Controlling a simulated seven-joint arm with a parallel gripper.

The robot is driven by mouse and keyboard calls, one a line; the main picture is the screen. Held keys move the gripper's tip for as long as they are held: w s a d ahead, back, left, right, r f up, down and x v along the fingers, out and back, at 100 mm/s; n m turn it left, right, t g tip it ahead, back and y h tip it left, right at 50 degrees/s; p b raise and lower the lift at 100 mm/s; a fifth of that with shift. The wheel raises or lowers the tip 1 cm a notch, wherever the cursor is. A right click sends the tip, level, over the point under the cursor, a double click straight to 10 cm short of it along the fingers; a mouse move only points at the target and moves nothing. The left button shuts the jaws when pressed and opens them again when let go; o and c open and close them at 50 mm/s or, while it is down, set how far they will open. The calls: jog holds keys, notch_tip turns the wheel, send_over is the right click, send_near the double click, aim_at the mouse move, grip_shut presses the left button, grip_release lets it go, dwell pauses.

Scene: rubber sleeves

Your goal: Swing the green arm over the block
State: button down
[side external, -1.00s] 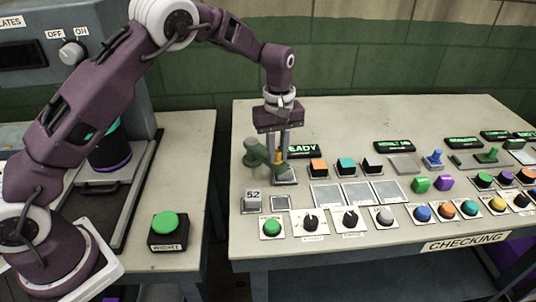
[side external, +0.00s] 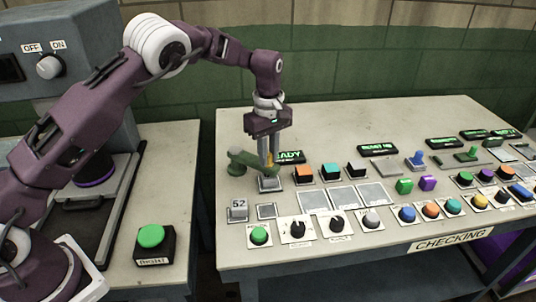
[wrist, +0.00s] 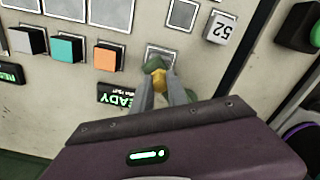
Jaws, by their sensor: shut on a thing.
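The green arm (side external: 247,161) stands at the left end of the checking bench and reaches left from a small square base plate (side external: 269,186). My gripper (side external: 270,163) points down over that base and is shut on the yellow part (wrist: 158,79) of the green arm. In the wrist view, the green arm (wrist: 155,63) shows only in part around the fingertips. A grey block marked 52 (side external: 238,209) sits on the bench in front of the green arm's free end, apart from it. The block also shows in the wrist view (wrist: 219,28).
An orange button (side external: 303,174) and a teal button (side external: 331,170) stand just right of the base. A READY sign (side external: 290,157) lies behind. A small square plate (side external: 266,211) is right of the block. Knobs and a green button (side external: 259,235) line the front.

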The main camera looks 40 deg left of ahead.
jog(key=c, duration=1.3)
grip_release()
jog(key=shift+w, duration=0.1)
notch_tip(320, 180, up, 7)
jog(key=shift+r, duration=0.1)
jog(key=s+a+r+m+t+h, duration=0.1)
jog(key=s+r+m, duration=0.2)
jog(key=s+r, duration=0.55)
jog(key=s+a+r+m+t, duration=0.2)
jog(key=s+r+m, duration=0.1)
jog(key=s+r, duration=0.55)
jog(key=s+f+m+t, duration=0.1)
jog(key=s+m, duration=0.1)
jog(key=s, duration=0.4)
jog(key=s+f+m, duration=0.2)
jog(key=s+m, duration=0.1)
jog(key=s, duration=0.4)
jog(key=s+f+m+t+y, duration=0.1)
jog(key=s+f+m, duration=0.1)
jog(key=s, duration=0.5)
jog(key=shift+s+m+t, duration=0.1)
jog(key=shift+m+t, duration=0.2)
jog(key=shift+m, duration=0.4)
